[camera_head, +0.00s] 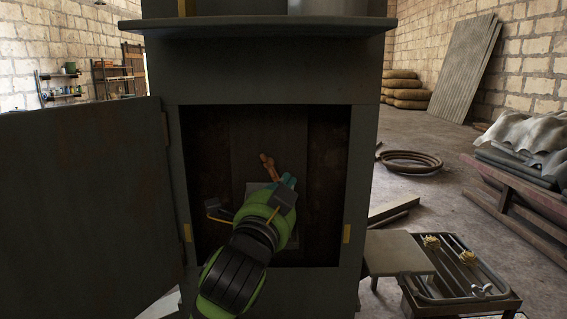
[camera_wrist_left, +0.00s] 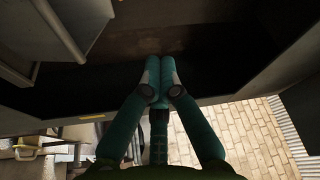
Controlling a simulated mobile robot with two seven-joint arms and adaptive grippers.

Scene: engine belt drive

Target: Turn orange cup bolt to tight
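A small orange part (camera_head: 267,160), perhaps the orange cup bolt, shows inside the open cabinet, just above and left of my left fingertips. Its lower end is partly hidden, so I cannot tell how tight it is. My left gripper (camera_head: 289,182), with teal fingers on a green and black arm, reaches into the cabinet. In the left wrist view its fingertips (camera_wrist_left: 160,77) come together, and nothing shows between them. I cannot tell whether the fingers touch the orange part. My right gripper is not in view.
The cabinet door (camera_head: 85,205) stands open at the left. The cabinet's frame (camera_head: 362,190) bounds the opening at the right. A grey plate (camera_head: 293,240) is partly hidden behind my left wrist. A low stand with yellow knobs (camera_head: 432,242) is at the right. A coiled hose (camera_head: 411,160) lies on the floor.

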